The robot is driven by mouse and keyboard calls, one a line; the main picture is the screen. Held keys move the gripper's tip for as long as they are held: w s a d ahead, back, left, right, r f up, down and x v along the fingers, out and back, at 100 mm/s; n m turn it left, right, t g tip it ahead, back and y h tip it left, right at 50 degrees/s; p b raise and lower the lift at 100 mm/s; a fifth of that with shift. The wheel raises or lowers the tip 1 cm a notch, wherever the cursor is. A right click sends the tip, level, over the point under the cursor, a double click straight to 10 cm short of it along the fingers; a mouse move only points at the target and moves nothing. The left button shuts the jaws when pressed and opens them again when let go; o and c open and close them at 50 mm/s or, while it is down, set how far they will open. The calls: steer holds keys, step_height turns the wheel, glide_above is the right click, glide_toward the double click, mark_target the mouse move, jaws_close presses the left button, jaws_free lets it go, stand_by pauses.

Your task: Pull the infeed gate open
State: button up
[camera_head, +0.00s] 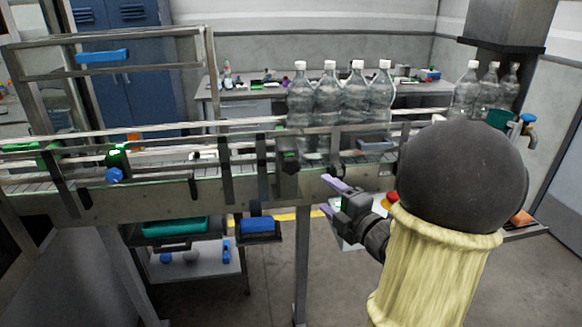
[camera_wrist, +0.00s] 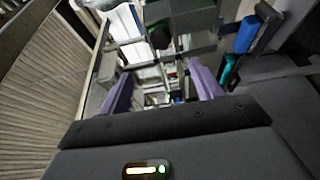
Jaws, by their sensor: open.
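A grey metal frame with a blue handle (camera_head: 103,55) stands above the conveyor at the left in the head view. It looks like the infeed gate (camera_head: 150,35); its top and lower rails run level, and I cannot tell whether it is latched. My gripper (camera_head: 331,197) is at the front side of the conveyor, right of centre, well to the right of the handle and lower. Its two purple fingers are spread with nothing seen between them. In the wrist view my gripper (camera_wrist: 160,82) is also open. I cannot make out the gate there.
The conveyor (camera_head: 200,200) runs across the view, with several clear bottles (camera_head: 340,95) standing on it. A blue bin (camera_head: 258,226) and a teal tray (camera_head: 174,227) are below it. A blue locker (camera_head: 125,80) stands behind. The floor in front is clear.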

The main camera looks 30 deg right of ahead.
mark_target(293, 169)
steer(key=w+p, duration=0.1)
steer(key=w, duration=0.4)
steer(key=w+a+p, duration=0.1)
steer(key=w+p, duration=0.1)
steer(key=w, duration=0.4)
steer(key=w+a+p, duration=0.1)
steer(key=w, duration=0.4)
steer(key=shift+w, duration=0.3)
steer(key=shift+s, duration=0.1)
steer(key=c, duration=1.4)
steer(key=shift+f, duration=0.1)
